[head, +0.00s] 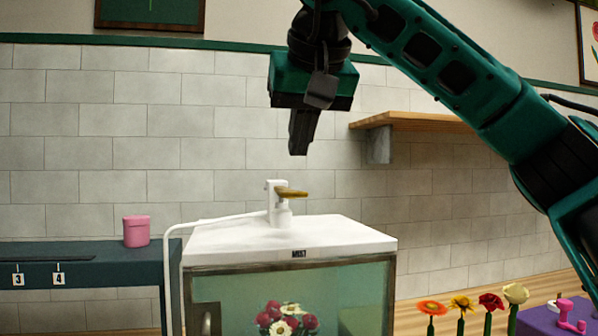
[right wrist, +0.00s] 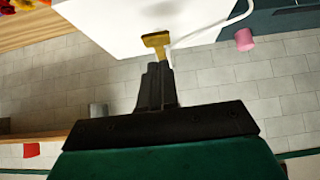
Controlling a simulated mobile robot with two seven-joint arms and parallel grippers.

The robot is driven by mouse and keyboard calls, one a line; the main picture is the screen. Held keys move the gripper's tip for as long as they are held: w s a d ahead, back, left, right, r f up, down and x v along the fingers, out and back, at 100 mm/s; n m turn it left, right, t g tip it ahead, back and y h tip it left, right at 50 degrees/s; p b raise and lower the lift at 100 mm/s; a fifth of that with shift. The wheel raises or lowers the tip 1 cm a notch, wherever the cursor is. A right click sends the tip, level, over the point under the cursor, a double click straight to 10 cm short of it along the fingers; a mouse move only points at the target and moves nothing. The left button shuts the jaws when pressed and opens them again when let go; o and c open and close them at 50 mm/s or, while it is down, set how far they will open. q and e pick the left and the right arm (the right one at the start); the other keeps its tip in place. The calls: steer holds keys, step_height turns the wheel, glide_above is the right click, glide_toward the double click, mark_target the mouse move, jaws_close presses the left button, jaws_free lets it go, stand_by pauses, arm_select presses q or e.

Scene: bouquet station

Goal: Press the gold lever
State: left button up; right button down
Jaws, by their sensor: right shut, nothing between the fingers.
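The gold lever (head: 291,193) sticks out to the right from the top of a white tap (head: 273,204). The tap stands on the white top of a glass-fronted cabinet (head: 330,238) labelled MIST. My right gripper (head: 298,153) points down, shut and empty, a little above the lever in the head view, with a visible gap between them. In the right wrist view the gold lever (right wrist: 157,40) shows just beyond the shut fingertips (right wrist: 157,66). My left gripper is not in view.
A bouquet (head: 287,318) shows behind the cabinet glass. A white hose (head: 195,224) runs left from the tap. A pink pot (head: 136,231) stands on a dark green bench (head: 110,268). A wooden shelf (head: 420,121) is on the wall; several flowers (head: 490,301) stand at lower right.

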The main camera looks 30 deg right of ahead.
steer(key=v, duration=0.3)
steer(key=shift+w+d+r, duration=0.1)
steer(key=shift+r, duration=0.25)
stand_by(0.6)
steer(key=shift+f, duration=0.1)
stand_by(0.7)
